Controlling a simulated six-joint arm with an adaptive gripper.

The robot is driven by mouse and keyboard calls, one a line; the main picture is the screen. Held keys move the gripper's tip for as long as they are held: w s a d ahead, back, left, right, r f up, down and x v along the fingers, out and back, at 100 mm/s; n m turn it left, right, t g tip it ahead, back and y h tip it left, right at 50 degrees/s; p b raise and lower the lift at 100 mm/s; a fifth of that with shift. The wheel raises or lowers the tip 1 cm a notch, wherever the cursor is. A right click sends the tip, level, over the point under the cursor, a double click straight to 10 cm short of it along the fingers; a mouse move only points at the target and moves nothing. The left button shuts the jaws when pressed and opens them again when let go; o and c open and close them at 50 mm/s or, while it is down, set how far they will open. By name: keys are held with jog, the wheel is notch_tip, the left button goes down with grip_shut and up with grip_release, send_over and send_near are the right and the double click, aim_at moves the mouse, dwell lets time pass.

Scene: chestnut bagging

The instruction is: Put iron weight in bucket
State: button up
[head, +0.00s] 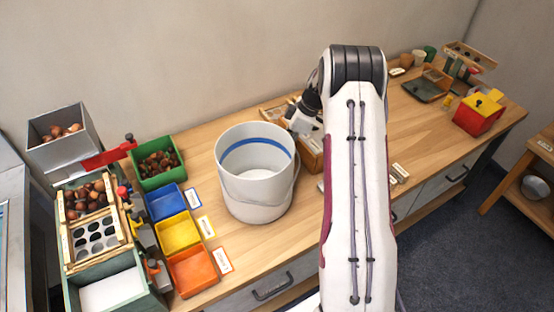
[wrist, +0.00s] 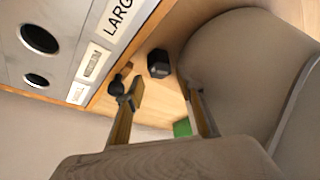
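The white bucket (head: 255,190) with a blue band inside stands upright on the bench, and its outer wall (wrist: 245,65) fills the right of the wrist view. A small dark block (wrist: 158,63), which looks like the iron weight, sits on the wooden top between the bucket and a grey panel with holes. My gripper (wrist: 165,87) is open, its two fingers apart with nothing between them. In the head view the fingertips and the block are hidden behind the bucket and my arm.
The holed panel (wrist: 75,45), labelled "LARG…", stands close to the left finger. A small dark knob-like thing (wrist: 117,86) is beside that finger. Left of the bucket are blue (head: 165,203), yellow (head: 178,235) and orange (head: 193,270) trays and a green chestnut bin (head: 178,178).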

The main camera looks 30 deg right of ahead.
jog(key=shift+f, duration=0.1)
jog(key=shift+x, duration=2.5)
grip_shut()
